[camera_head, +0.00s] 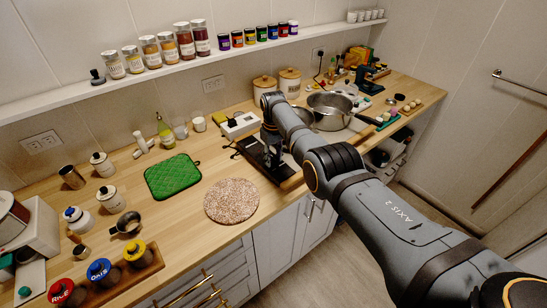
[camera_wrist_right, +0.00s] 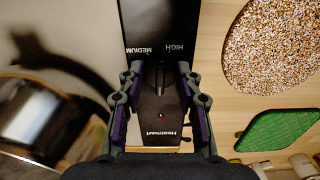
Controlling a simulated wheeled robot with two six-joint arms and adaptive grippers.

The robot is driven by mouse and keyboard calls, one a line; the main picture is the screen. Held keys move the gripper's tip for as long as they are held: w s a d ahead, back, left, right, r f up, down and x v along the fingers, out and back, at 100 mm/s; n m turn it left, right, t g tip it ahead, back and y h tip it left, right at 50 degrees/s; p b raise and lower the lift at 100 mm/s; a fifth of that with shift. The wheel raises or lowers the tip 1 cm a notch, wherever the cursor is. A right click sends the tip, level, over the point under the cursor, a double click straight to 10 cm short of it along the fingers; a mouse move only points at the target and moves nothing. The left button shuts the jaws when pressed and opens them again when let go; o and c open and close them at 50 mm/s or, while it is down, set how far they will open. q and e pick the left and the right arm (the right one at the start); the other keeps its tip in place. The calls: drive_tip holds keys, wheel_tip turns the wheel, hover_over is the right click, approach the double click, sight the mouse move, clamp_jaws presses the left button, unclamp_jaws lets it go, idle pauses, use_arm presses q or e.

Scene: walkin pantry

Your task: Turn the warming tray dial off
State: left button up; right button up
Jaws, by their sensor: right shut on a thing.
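The black warming tray (camera_head: 289,170) lies on the counter, partly hidden behind my right gripper (camera_head: 271,158). In the right wrist view the tray's black panel (camera_wrist_right: 158,14) shows the words MEDIUM and HIGH, a brand name and a small lit red light (camera_wrist_right: 161,116). The dark dial (camera_wrist_right: 159,77) sits between the fingertips of my right gripper (camera_wrist_right: 158,70), which is shut on it. The fingers hide part of the dial, and I cannot read its setting. My left gripper is not in view.
A round speckled mat (camera_head: 231,201) and a green quilted mat (camera_head: 172,177) lie left of the tray. A steel pot (camera_head: 329,112) stands to its right. A white box-like device (camera_head: 240,124) and lidded canisters (camera_head: 289,84) stand behind. Some wooden counter is clear.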

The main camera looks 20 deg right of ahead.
sight(273, 157)
drive_tip(key=shift+n, duration=0.4)
drive_tip(key=o, duration=1.2)
drive_tip(key=shift+c, duration=0.2)
drive_tip(key=shift+r, duration=0.1)
drive_tip(key=shift+w+r, duration=0.1)
drive_tip(key=shift+r, duration=0.25)
wheel_tip(273, 157, up, 11)
